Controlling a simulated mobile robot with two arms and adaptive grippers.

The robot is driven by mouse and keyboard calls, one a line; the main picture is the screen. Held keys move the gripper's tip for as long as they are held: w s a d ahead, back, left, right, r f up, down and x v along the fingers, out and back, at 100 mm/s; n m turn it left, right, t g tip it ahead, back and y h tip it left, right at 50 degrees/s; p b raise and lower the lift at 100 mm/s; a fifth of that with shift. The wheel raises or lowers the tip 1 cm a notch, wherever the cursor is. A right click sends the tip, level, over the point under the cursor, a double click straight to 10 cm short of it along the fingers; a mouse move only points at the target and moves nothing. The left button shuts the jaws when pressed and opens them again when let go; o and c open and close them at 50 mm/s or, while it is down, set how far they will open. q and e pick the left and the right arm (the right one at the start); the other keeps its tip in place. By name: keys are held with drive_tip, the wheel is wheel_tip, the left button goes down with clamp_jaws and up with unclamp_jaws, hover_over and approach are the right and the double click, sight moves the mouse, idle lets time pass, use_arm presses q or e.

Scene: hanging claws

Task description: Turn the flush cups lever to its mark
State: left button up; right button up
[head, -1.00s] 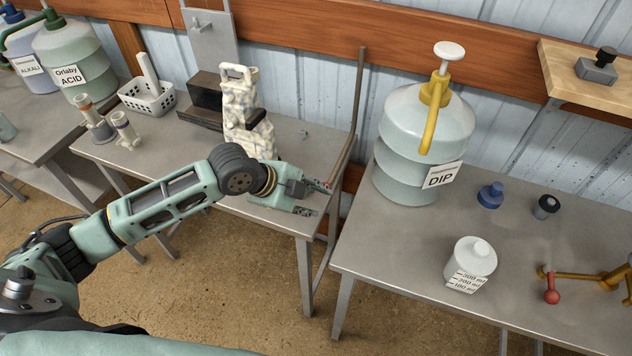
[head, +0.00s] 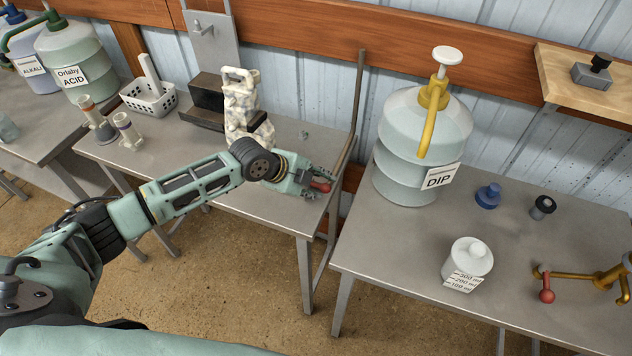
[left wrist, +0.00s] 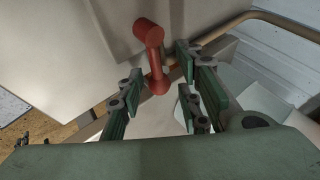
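A red lever with a rounded knob (head: 321,186) stands at the right end of the middle metal table. In the left wrist view the red lever (left wrist: 152,55) rises between the fingers. I cannot tell its mark, or whether this is the flush cups lever. My left gripper (head: 313,184) is open around the lever. Its green fingers show on both sides of it in the wrist view, and I see no clear contact. My right gripper is not in view.
A second red-knobbed handle (head: 547,295) on brass pipework sits on the right table, near a measuring bottle (head: 468,262) and the large DIP container (head: 405,190). A mottled pale bottle (head: 240,100) stands behind my left wrist. A thin pipe (head: 357,110) rises beside the gripper.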

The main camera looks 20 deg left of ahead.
use_arm(q)
clamp_jaws()
drive_tip(key=shift+w+r, duration=0.1)
idle(0.3)
drive_tip(key=shift+a+m+b, duration=0.1)
drive_tip(key=shift+m+b, duration=0.3)
drive_tip(key=shift+b, duration=0.6)
drive_tip(key=shift+s+m+g+h+b, duration=0.25)
drive_tip(key=shift+m+g+h+b, duration=0.05)
drive_tip(key=shift+h, duration=0.1)
drive_tip(key=shift+r, duration=0.15)
